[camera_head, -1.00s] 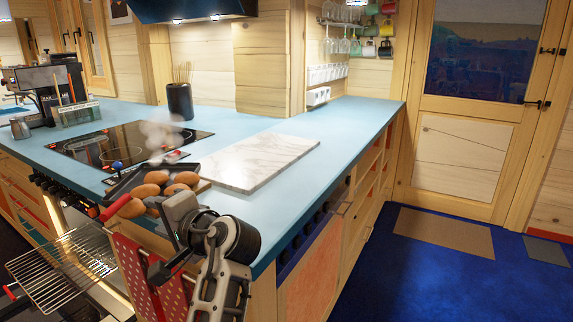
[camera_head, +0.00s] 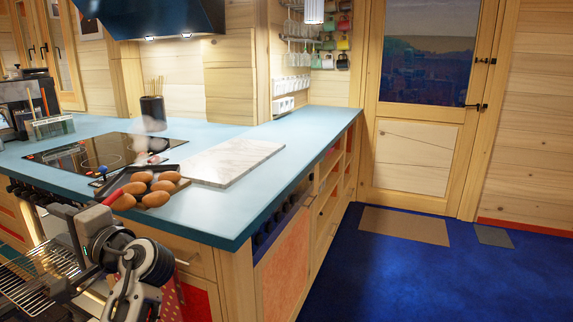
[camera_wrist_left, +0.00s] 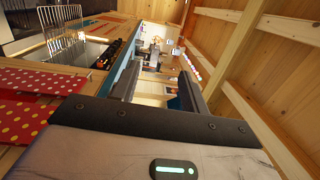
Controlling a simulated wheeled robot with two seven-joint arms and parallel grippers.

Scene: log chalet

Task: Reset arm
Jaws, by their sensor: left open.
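My left gripper (camera_head: 80,232) is at the lower left of the head view, beside the counter's front edge and near the oven. Its wrist and arm, mine, rise from the bottom edge. In the left wrist view the two dark fingers of my left gripper (camera_wrist_left: 158,88) stand apart with nothing between them. The gripper is open and empty. My right gripper is in neither view.
A blue counter (camera_head: 240,205) bears a dark tray with several brown oval items (camera_head: 156,198), a marble board (camera_head: 225,163) and a hob (camera_head: 90,153). A wire rack (camera_head: 25,285) juts out at lower left.

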